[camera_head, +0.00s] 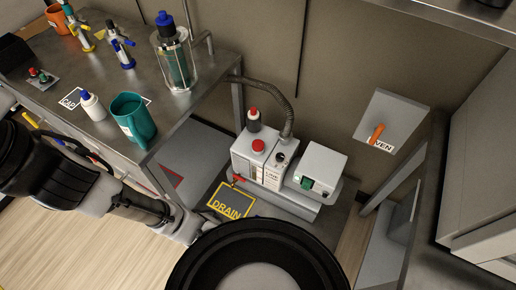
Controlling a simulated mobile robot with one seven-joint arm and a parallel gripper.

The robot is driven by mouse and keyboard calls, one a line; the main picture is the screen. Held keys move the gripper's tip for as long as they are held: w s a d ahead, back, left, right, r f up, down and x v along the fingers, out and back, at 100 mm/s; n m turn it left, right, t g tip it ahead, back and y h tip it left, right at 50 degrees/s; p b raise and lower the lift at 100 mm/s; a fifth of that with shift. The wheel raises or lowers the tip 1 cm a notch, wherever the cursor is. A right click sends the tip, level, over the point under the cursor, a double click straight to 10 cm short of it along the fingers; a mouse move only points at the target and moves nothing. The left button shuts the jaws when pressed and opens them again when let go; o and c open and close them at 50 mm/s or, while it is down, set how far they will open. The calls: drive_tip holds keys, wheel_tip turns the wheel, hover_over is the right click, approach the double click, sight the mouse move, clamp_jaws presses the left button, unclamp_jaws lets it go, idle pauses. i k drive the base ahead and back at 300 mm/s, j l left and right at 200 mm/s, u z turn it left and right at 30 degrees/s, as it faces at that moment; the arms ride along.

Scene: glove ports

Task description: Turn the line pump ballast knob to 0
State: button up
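The line pump (247,165), a white box with a label on its front, stands on a low shelf right of the bench. A red round cap or knob (258,146) and a small dark-topped fitting (281,158) sit on its top. I cannot tell which, if either, is the ballast knob, and no number on a dial can be read. My arm reaches in from the left, and its end, my gripper (190,232), is low, left of and in front of the pump, apart from it. Its fingers are too small and partly hidden to judge.
A grey box with a green switch (307,183) adjoins the pump. A ribbed hose (273,95) rises behind it, beside a dark red-capped bottle (253,120). A DRAIN sign (231,201) lies in front. The bench (205,85) holds a teal mug (133,118) and bottles.

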sight(280, 157)
drive_tip(key=k+l, duration=0.65)
drive_tip(key=k, duration=0.15)
